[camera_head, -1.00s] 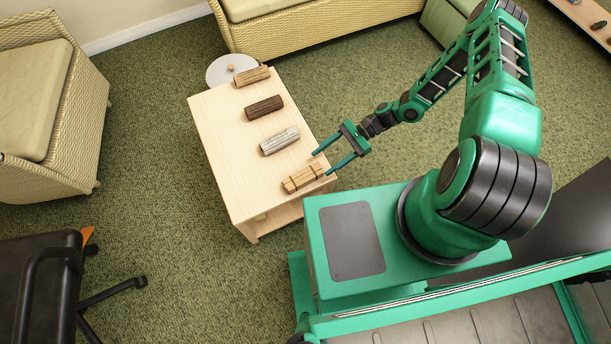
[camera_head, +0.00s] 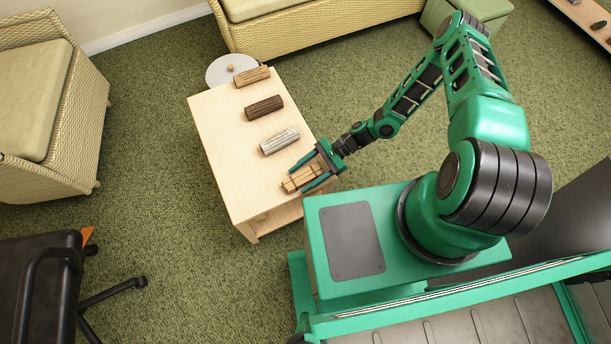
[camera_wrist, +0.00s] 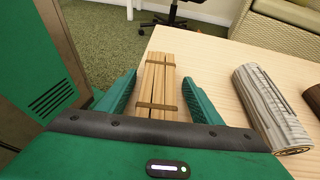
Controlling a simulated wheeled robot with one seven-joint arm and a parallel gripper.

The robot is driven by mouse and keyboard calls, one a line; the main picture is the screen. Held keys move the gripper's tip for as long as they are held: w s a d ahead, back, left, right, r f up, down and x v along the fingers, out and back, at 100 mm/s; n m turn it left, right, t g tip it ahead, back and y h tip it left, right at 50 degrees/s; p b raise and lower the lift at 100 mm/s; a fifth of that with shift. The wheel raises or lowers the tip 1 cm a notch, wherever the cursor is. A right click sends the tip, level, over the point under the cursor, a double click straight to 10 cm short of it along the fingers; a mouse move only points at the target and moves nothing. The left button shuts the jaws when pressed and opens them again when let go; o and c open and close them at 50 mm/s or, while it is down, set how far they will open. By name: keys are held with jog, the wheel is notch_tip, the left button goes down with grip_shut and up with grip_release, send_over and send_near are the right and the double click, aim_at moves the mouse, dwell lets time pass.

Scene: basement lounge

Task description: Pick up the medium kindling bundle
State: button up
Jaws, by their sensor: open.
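The kindling bundle (camera_head: 297,179) is a tied stack of light wooden sticks at the near end of the pale wood table (camera_head: 213,130). My gripper (camera_head: 302,174) is open, with one green finger on each side of the bundle. In the wrist view my gripper (camera_wrist: 157,92) has a visible gap between each finger and the sticks. The bundle rests on the tabletop. I cannot tell from its look alone that it is medium sized.
A grey-white log (camera_head: 280,141) lies just beyond the bundle, close to one finger. A dark brown log (camera_head: 264,107) and a tan log (camera_head: 252,76) lie farther back. A round grey table (camera_head: 226,68) stands behind. A wicker armchair (camera_head: 50,110) is at left.

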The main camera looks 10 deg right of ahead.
jog(key=c, duration=1.2)
jog(key=shift+r, duration=0.1)
